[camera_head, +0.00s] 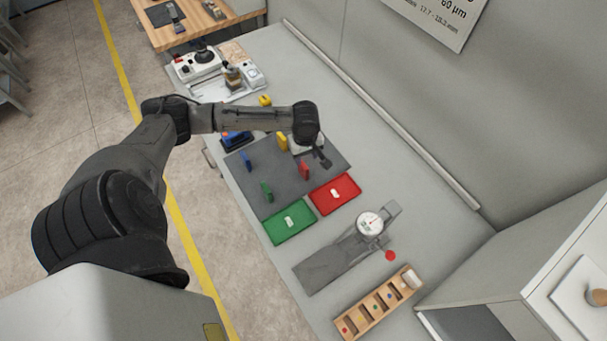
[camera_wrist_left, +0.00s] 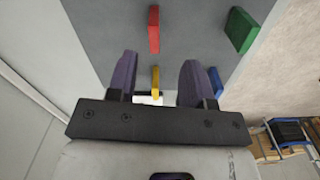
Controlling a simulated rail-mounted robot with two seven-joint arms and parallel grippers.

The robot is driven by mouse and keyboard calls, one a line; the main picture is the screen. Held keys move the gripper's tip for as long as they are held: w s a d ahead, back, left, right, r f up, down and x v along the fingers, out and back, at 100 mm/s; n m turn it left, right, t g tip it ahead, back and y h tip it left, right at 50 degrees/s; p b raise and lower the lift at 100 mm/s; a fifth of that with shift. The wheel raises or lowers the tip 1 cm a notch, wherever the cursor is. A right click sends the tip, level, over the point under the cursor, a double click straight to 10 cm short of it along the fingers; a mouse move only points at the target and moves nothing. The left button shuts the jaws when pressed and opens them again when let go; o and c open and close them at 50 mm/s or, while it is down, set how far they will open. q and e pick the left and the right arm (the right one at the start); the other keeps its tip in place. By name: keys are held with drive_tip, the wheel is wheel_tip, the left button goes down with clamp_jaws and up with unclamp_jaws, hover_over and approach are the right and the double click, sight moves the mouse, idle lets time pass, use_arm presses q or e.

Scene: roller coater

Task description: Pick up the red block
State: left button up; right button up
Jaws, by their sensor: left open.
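The red block (camera_head: 304,170) stands on the dark grey mat (camera_head: 298,196), close to the red tray. In the left wrist view the red block (camera_wrist_left: 154,29) is ahead of the fingers, roughly in line with the gap between them. My left gripper (camera_head: 322,157) is above the mat, just beyond the red block. Its two fingers are spread and empty in the left wrist view (camera_wrist_left: 156,76). The yellow block (camera_wrist_left: 156,80) shows between the fingers there, but whether it is level with them is unclear. My right gripper is out of view.
A yellow block (camera_head: 282,142), a blue block (camera_head: 246,161) and a green block (camera_head: 267,191) also stand on the mat. A red tray (camera_head: 350,184) and a green tray (camera_head: 277,236) lie at its near edge. A dial gauge (camera_head: 370,222) stands nearer.

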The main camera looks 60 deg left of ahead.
sight(303, 165)
use_arm(q)
drive_tip(key=a+f, duration=0.1)
drive_tip(key=f, duration=0.1)
drive_tip(key=a+f+n, duration=0.1)
drive_tip(key=f, duration=0.1)
drive_tip(key=w+a+f+n, duration=0.1)
drive_tip(key=f, duration=0.1)
drive_tip(key=shift+a+f, duration=0.2)
drive_tip(key=shift+f, duration=0.05)
drive_tip(key=shift+s+d+f, duration=0.1)
drive_tip(key=shift+d+f, duration=0.1)
drive_tip(key=shift+f, duration=1.35)
drive_tip(key=shift+d+f, duration=0.15)
drive_tip(key=shift+f, duration=1.4)
clamp_jaws()
